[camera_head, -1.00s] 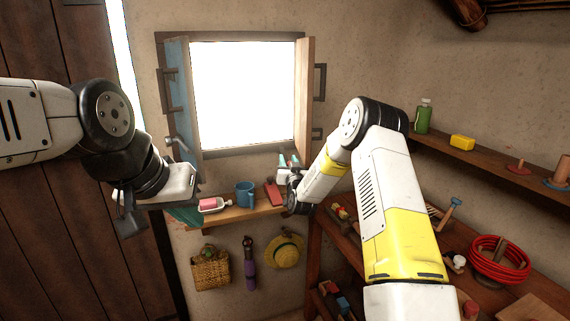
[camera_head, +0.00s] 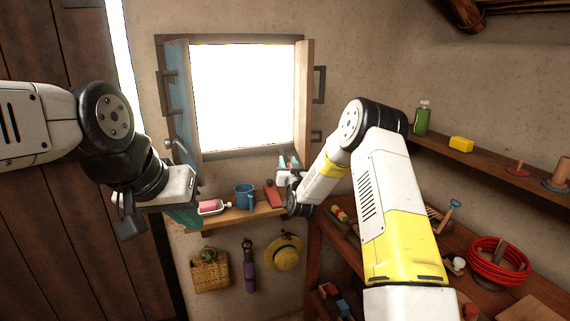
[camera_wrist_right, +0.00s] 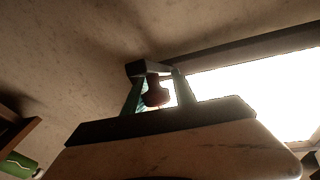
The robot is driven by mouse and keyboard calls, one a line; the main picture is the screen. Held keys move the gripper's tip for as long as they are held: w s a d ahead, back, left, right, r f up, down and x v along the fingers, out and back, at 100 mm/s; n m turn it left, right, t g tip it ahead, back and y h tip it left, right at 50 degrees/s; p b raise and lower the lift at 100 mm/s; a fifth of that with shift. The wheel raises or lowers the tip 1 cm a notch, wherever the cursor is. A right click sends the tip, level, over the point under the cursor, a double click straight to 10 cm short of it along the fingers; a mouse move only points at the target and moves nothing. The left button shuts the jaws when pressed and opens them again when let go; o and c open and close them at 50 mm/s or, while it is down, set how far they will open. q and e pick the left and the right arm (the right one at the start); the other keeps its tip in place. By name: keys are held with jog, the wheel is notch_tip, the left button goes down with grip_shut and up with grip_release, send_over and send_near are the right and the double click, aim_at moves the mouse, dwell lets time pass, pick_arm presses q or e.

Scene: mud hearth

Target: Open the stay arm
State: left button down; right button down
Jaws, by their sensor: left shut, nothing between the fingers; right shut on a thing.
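The window (camera_head: 248,95) is open, with a blue shutter (camera_head: 178,100) on its left and a wooden shutter (camera_head: 304,95) on its right. My right gripper (camera_head: 288,161) is at the window's lower right corner, above the shelf. In the right wrist view its teal fingers (camera_wrist_right: 155,95) are shut on a reddish-brown knob (camera_wrist_right: 155,93), with a dark bracket (camera_wrist_right: 146,68) across the tips. I take the knob to be part of the stay arm; the rest of it is hidden. My left gripper (camera_head: 184,215) is shut and empty, left of the shelf.
The shelf (camera_head: 235,214) under the window holds a pink-filled dish (camera_head: 212,207), a blue mug (camera_head: 244,196) and a red block (camera_head: 272,193). A basket (camera_head: 210,272), a doll-like item (camera_head: 249,265) and a straw hat (camera_head: 284,252) hang below. Shelves with small items stand at right.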

jog(key=shift+w+d+r+h, duration=0.15)
jog(key=shift+d+r+h, duration=0.15)
jog(key=shift+d+r, duration=0.3)
jog(key=c, duration=1.1)
grip_release()
jog(key=shift+d+f, duration=0.1)
jog(key=shift+c, duration=0.2)
jog(key=shift+f, duration=0.15)
jog(key=shift+a+f, duration=0.15)
jog(key=shift+a, duration=0.25)
jog(key=s+f, duration=0.1)
jog(key=s, duration=0.7)
jog(key=shift+d, duration=0.45)
